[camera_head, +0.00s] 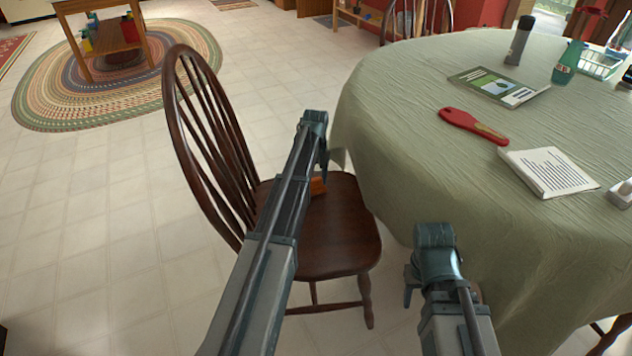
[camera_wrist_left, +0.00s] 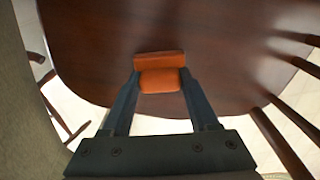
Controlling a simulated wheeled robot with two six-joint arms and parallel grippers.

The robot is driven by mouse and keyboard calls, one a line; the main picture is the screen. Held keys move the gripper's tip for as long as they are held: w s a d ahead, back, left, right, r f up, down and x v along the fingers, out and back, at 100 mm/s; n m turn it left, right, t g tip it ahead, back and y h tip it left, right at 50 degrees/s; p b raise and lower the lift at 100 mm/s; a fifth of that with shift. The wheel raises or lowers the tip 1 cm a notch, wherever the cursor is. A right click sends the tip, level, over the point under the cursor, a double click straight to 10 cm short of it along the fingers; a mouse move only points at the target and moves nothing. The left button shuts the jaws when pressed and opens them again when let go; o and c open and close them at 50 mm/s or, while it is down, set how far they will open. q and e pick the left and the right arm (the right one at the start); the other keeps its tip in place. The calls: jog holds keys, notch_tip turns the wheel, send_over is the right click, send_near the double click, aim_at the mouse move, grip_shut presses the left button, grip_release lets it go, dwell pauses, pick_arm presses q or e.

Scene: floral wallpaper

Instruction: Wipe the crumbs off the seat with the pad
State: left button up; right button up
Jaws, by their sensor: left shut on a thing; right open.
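A dark brown wooden chair with a spindle back stands left of the table, and its seat (camera_head: 342,232) is bare where it shows. My left gripper (camera_head: 318,172) reaches over the seat. It is shut on an orange pad (camera_head: 318,186), which is mostly hidden behind the arm in the head view. In the left wrist view, the pad (camera_wrist_left: 160,72) sits between the two fingers (camera_wrist_left: 158,92) against the brown seat (camera_wrist_left: 95,45). I cannot tell whether it touches. No crumbs can be made out. My right gripper (camera_head: 411,285) is open and empty, low beside the tablecloth.
A round table with a green cloth (camera_head: 400,120) stands close on the right. The chair's spindle back (camera_head: 215,140) rises at the seat's left. Tiled floor is open at left.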

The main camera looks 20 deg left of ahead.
pick_arm(q)
jog(key=shift+s+d, duration=0.45)
jog(key=shift+s, duration=0.35)
jog(key=shift+s+d, duration=0.45)
jog(key=shift+s, duration=0.3)
jog(key=shift+s+d, duration=0.45)
jog(key=shift+s, duration=0.35)
jog(key=shift+s+d, duration=0.45)
jog(key=shift+s, duration=0.35)
jog(key=shift+s+d, duration=0.45)
jog(key=shift+s, duration=0.3)
jog(key=shift+s+d, duration=0.4)
jog(key=shift+s, duration=0.3)
jog(key=shift+s+d, duration=0.6)
jog(key=shift+s, duration=0.45)
jog(key=shift+s+d, duration=0.55)
jog(key=shift+s, duration=0.5)
jog(key=shift+s+d, duration=0.6)
jog(key=shift+s, duration=0.45)
